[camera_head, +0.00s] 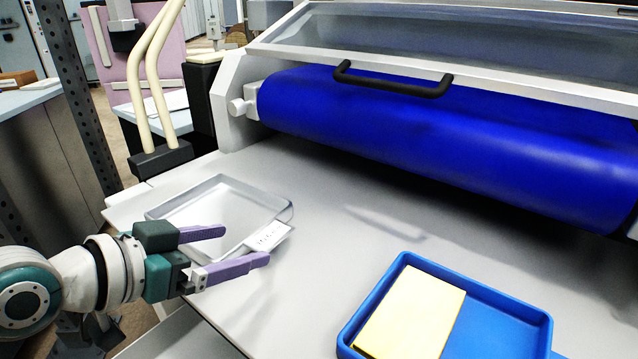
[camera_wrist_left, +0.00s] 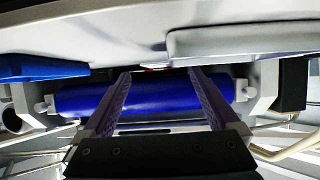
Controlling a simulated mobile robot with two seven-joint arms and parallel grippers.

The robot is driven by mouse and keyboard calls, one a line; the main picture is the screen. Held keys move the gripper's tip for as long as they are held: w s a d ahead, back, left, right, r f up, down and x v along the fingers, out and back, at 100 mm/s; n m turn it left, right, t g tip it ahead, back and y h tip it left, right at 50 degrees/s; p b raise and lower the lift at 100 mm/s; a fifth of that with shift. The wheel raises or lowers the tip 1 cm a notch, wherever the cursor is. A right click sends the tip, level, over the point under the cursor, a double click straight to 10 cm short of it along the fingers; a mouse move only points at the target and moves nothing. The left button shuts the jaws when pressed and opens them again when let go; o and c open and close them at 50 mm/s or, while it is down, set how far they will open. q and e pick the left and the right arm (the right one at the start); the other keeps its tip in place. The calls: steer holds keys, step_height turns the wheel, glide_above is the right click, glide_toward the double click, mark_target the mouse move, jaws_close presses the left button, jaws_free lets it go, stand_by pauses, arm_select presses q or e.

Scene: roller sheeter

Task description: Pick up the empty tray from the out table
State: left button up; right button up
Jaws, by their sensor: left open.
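The empty tray (camera_head: 212,185) is shallow, pale grey and rectangular. It lies flat at the left of the grey out table (camera_head: 330,240), with a small white label plate (camera_head: 268,237) on its near right side. It also shows in the left wrist view (camera_wrist_left: 240,40) at the upper right. My left gripper (camera_head: 247,245) is open, at the tray's near side. One finger overlaps the near rim in the head view, and the other is just below the label plate. Nothing is between the fingers in the left wrist view (camera_wrist_left: 160,72). I cannot tell whether they touch the tray. My right gripper is out of view.
A blue tray (camera_head: 505,308) holding a yellow slab (camera_head: 410,310) lies at the table's right front. Behind the table is the blue roller (camera_head: 450,130) with a black handle (camera_head: 392,84) above it. The table between the two trays is clear.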

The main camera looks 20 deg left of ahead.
mark_target(263, 238)
arm_select(q)
steer(key=shift+d+b+x, duration=0.2)
steer(key=shift+b+x, duration=0.5)
steer(key=shift+x, duration=2.05)
steer(key=shift+r, duration=0.1)
steer(key=shift+c, duration=0.4)
jaws_close()
